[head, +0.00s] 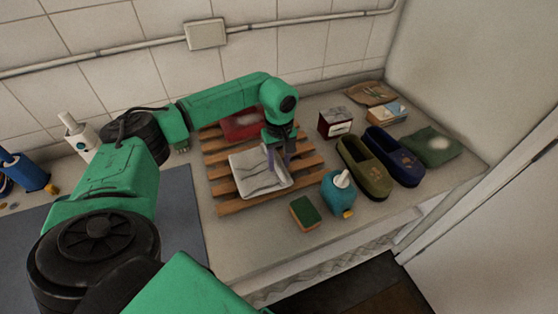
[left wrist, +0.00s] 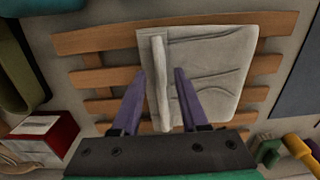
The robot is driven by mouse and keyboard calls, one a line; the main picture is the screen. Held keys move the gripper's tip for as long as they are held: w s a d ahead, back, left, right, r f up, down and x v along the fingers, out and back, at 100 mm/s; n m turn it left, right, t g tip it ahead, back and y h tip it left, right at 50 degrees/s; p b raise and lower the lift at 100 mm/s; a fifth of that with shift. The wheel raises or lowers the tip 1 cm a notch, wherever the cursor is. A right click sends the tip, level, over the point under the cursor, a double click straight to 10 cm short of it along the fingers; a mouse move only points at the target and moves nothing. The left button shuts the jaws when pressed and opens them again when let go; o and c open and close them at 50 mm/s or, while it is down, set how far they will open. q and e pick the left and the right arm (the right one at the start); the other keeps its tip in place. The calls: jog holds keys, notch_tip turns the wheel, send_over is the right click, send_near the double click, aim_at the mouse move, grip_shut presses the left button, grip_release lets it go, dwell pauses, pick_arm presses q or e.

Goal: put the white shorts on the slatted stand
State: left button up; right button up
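The white shorts (head: 255,178) lie folded flat on the slatted wooden stand (head: 238,205). In the left wrist view the shorts (left wrist: 210,75) have a raised fold along one side, and the stand's slats (left wrist: 95,40) show around them. My left gripper (head: 277,168) is at the right part of the shorts, pointing down. In the left wrist view the purple fingers (left wrist: 162,75) are apart, one on each side of the raised fold, with gaps visible beside it. Whether the fingertips touch the cloth is unclear. My right gripper is in no view.
To the right are a small box (head: 335,123), olive shoe (head: 366,168), blue shoe (head: 393,157) and green cloth (head: 431,147). A blue bottle (head: 338,196) and sponge (head: 304,212) stand in front.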

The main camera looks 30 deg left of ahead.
pick_arm(q)
jog(key=shift+r, duration=0.1)
jog(key=shift+w+r, duration=0.1)
jog(key=shift+r, duration=0.1)
notch_tip(320, 180, up, 12)
jog(key=b, duration=0.3)
jog(key=shift+f+b, duration=0.15)
jog(key=shift+b, duration=0.15)
